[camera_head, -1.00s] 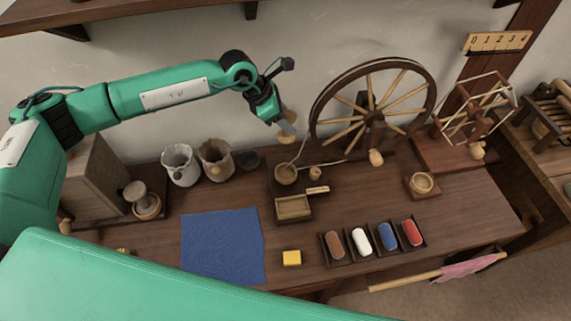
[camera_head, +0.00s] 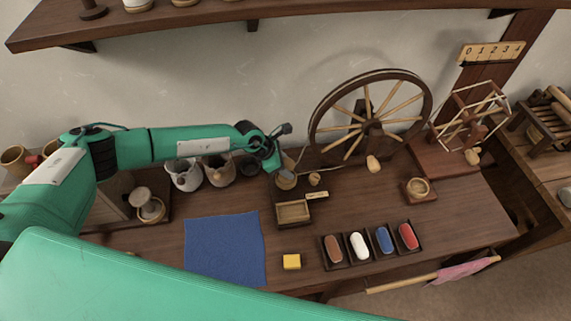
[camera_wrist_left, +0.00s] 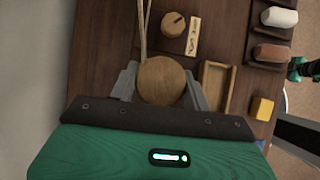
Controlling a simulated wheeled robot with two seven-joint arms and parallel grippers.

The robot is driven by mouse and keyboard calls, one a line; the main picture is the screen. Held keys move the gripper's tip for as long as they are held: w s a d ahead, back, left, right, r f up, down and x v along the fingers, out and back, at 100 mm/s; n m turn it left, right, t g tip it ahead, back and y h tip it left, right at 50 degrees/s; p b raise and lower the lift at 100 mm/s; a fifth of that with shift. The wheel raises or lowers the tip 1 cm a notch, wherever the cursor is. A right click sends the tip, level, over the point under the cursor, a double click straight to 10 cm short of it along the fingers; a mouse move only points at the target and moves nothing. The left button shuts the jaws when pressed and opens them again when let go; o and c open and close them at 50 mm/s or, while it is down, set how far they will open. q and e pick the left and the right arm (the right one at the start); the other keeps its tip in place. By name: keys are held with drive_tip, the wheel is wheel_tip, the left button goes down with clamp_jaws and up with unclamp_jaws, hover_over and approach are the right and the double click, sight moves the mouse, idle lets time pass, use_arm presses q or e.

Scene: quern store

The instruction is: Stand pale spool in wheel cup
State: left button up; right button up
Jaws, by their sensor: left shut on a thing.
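The pale spool (camera_wrist_left: 162,80) is upright in my left gripper (camera_wrist_left: 160,88). The left wrist view shows its round wooden end from above, with a grey finger on either side. In the head view my left gripper (camera_head: 284,166) is low beside the spinning wheel (camera_head: 370,125), directly over the wheel cup (camera_head: 286,183). The gripper hides much of the spool, and I cannot tell whether its lower end is inside the cup. The spool's end covers the cup in the wrist view. I do not see my right gripper.
A small wooden knob (camera_head: 314,179) and an open box (camera_head: 293,212) stand close to the cup. Two jars (camera_head: 184,175) are left of it. A blue cloth (camera_head: 225,248), yellow block (camera_head: 291,261) and tray of coloured spools (camera_head: 346,260) lie nearer the front.

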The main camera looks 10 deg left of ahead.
use_arm(q)
drive_tip(key=shift+f, duration=0.1)
drive_tip(key=shift+f+b, duration=0.25)
drive_tip(key=shift+b, duration=0.1)
drive_tip(key=o, duration=1)
drive_tip(key=shift+r, duration=0.1)
drive_tip(key=shift+a+r+p, duration=0.1)
drive_tip(key=shift+r+p, duration=0.25)
drive_tip(key=shift+r, duration=0.1)
drive_tip(key=b+v, duration=0.2)
drive_tip(key=v, duration=0.9)
drive_tip(key=shift+s+a+r, duration=0.1)
drive_tip(key=shift+s+r, duration=0.05)
drive_tip(key=shift+r, duration=0.1)
